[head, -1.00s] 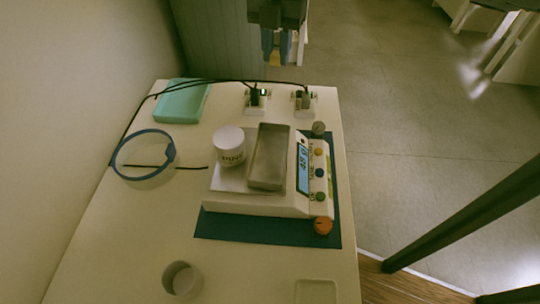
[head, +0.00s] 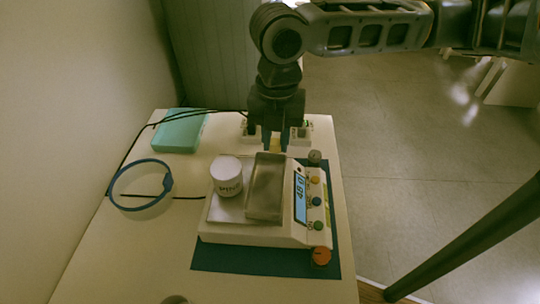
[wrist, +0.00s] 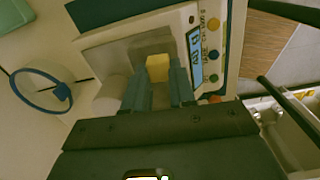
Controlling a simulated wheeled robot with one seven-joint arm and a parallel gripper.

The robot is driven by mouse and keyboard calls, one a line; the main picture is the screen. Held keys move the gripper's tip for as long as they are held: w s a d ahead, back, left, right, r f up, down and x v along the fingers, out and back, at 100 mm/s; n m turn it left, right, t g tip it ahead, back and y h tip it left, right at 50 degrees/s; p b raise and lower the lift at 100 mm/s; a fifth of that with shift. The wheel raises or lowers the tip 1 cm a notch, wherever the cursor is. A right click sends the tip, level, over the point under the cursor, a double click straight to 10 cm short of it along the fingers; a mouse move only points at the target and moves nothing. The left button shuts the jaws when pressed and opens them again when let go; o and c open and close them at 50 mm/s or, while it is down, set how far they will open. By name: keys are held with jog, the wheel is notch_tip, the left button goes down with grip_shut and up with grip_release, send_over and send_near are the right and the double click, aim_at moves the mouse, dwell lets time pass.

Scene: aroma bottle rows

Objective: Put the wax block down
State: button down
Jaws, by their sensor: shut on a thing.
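The wax block (wrist: 158,67) is a small pale yellow block held between the two fingers of my gripper (wrist: 157,80) in the wrist view. In the head view my gripper (head: 271,138) points down at the far end of the scale's metal tray, and a sliver of the yellow block (head: 275,145) shows between its fingers. In the wrist view the block overlaps the metal tray; its exact height above it is unclear. The metal tray (head: 265,188) lies on the digital scale (head: 250,233) and looks empty.
A white jar (head: 227,175) stands on the scale just left of the tray. A teal box (head: 180,131), a blue ring (head: 117,199) and dark cables are at the left. Colored knobs (head: 318,202) line the scale's right side, on a dark blue mat (head: 215,257).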

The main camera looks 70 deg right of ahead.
aim_at(270, 169)
jog(key=shift+w+a+f, duration=0.35)
jog(key=shift+a+f, duration=0.05)
jog(key=shift+a, duration=0.15)
jog(key=shift+f, duration=2)
jog(key=shift+f, duration=0.1)
jog(key=shift+f, duration=0.15)
jog(key=c, duration=1.2)
grip_release()
